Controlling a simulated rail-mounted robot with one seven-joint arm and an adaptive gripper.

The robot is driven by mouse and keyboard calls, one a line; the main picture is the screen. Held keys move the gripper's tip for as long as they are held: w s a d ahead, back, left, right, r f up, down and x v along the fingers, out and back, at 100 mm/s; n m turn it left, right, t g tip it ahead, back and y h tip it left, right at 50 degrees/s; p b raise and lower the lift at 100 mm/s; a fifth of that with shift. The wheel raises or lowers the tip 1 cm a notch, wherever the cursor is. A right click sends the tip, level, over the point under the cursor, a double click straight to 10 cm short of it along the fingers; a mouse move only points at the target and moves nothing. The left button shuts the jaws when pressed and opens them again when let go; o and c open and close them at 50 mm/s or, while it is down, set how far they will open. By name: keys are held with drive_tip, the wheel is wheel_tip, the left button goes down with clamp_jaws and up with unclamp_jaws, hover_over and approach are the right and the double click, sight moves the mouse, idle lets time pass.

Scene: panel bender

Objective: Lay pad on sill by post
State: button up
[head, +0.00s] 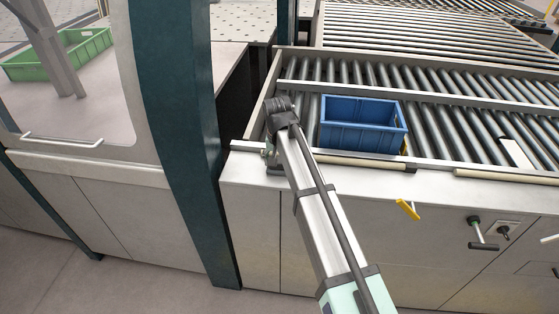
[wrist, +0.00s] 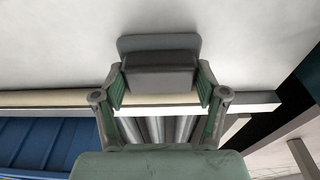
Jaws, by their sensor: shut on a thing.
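My gripper (wrist: 160,88) is shut on a grey pad (wrist: 158,60), a flat block with a lighter grey back part, held between its two fingers. In the wrist view the pad is over a plain pale surface, the sill (wrist: 60,45); I cannot tell whether it touches. In the head view my gripper (head: 271,160) is low at the left end of the sill (head: 345,182), mostly hidden by my arm, and the pad is not clearly visible. The dark teal post (head: 183,130) stands upright to the left of my gripper, a gap apart.
A blue crate (head: 362,125) sits on the roller conveyor (head: 450,120) right of my arm. A beige strip (head: 370,160) and metal rail edge the rollers. A dark gap (head: 238,110) lies between post and conveyor. A yellow handle (head: 408,209) sticks out from the cabinet front.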

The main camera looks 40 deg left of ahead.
sight(279, 165)
drive_tip(key=shift+f, duration=0.15)
drive_tip(key=o, duration=1.1)
drive_tip(key=shift+o, duration=0.2)
wheel_tip(279, 165, up, 12)
drive_tip(key=s+b, duration=0.1)
drive_tip(key=b, duration=0.1)
drive_tip(key=shift+s+d+b, duration=0.3)
drive_tip(key=shift+d+b, duration=0.1)
drive_tip(key=shift+d, duration=0.05)
